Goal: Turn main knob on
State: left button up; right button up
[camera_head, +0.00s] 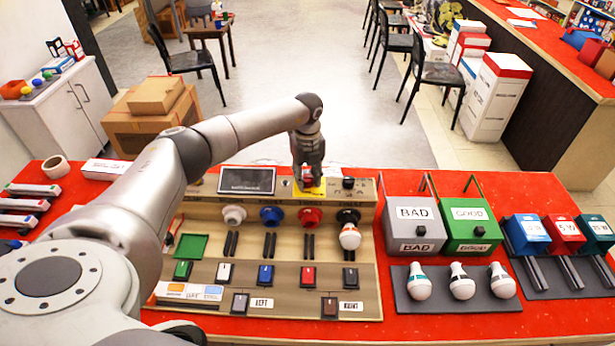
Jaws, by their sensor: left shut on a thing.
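The wooden test panel (330,281) stands on the red table, with a screen (247,180) at its upper back. The main knob (308,182) is red and sits on a yellow plate (318,189) right of the screen. My left gripper (307,177) reaches down from above and is shut on the knob. Its fingers hide most of the knob, so I cannot tell which way it is turned. My right gripper is out of view.
White, blue, red and black sockets line the panel; a bulb (350,237) sits by the black one. Grey BAD (408,236) and green GOOD (467,238) boxes stand at right. Several bulbs lie on a dark tray (448,304). My left arm covers the panel's left side.

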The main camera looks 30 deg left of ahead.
pick_arm(q)
jog(key=m+b, duration=0.2)
jog(key=m, duration=0.2)
jog(key=shift+f, duration=0.1)
jog(key=m+b, duration=0.3)
jog(key=m, duration=0.2)
jog(key=shift+a, duration=0.1)
jog(key=m+b, duration=0.2)
jog(key=m, duration=0.2)
jog(key=shift+m, duration=0.4)
jog(key=shift+r+m+b, duration=0.2)
jog(key=shift+m+b, duration=0.65)
jog(key=shift+m, duration=1.05)
jog(key=o, duration=1)
